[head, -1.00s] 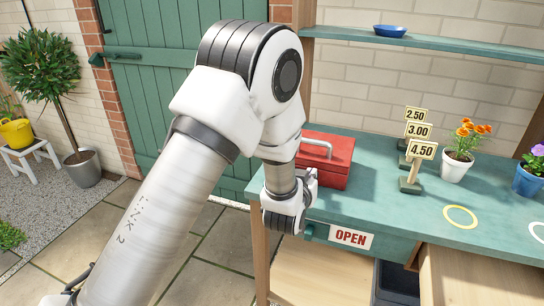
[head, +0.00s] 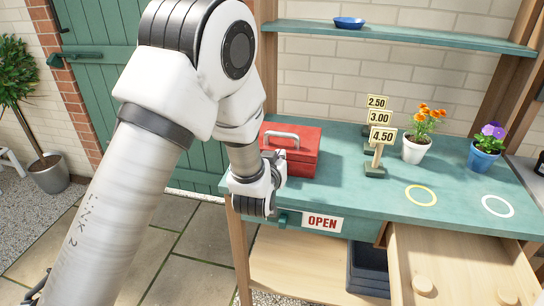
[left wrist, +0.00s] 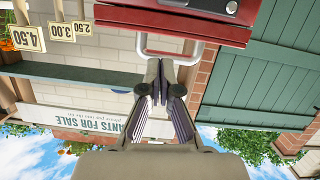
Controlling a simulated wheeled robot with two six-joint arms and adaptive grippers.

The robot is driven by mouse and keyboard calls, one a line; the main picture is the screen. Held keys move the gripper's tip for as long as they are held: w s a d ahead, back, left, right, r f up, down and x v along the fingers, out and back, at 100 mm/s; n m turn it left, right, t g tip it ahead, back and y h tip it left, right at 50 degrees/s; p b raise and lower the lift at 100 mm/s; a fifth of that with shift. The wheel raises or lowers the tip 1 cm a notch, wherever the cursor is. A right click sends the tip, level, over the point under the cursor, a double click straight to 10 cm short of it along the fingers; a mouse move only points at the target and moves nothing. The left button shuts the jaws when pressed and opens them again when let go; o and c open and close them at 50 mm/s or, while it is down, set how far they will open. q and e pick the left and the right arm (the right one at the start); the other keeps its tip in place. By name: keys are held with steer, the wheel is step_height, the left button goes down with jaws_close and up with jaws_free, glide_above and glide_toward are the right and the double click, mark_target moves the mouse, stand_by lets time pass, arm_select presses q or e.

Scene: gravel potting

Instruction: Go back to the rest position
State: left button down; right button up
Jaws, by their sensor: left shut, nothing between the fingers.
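My left gripper (head: 274,166) is by the front left corner of the green bench (head: 335,192), just in front of the red toolbox (head: 303,152). In the left wrist view its two dark fingers (left wrist: 172,64) meet at the tips, shut with nothing between them. That view is upside down, and the toolbox's pale handle (left wrist: 150,50) shows close beyond the fingertips. I cannot tell whether they touch it. My left arm fills the left part of the head view. My right gripper is out of view.
Price signs (head: 382,137), an orange-flowered white pot (head: 415,150) and a purple-flowered blue pot (head: 484,160) stand on the bench. Yellow (head: 421,205) and white rings mark its top. A wooden drawer (head: 450,255) is open at front right. A blue bowl (head: 348,23) is on the shelf.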

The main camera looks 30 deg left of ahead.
arm_select(q)
steer(key=f+v, duration=0.1)
steer(key=v, duration=0.6)
steer(key=s+a+f+g, duration=0.1)
steer(key=s+f+g, duration=0.3)
steer(key=f, duration=0.6)
steer(key=s+f+g, duration=0.2)
steer(key=s+f, duration=0.4)
steer(key=f, duration=0.4)
steer(key=s+d+f+m+g+h, duration=0.1)
steer(key=s+f+g, duration=0.3)
steer(key=s, duration=0.6)
steer(key=s+d+f+m+g+h+p, duration=0.1)
steer(key=s+f+g, duration=0.3)
steer(key=s+f, duration=0.5)
steer(key=shift+s+f+m+g+h, duration=0.15)
steer(key=shift+s+m+g+h, duration=0.25)
steer(key=shift+s+m+h, duration=0.35)
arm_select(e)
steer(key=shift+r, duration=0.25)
arm_select(q)
steer(key=shift+d, duration=0.15)
steer(key=shift+s, duration=0.1)
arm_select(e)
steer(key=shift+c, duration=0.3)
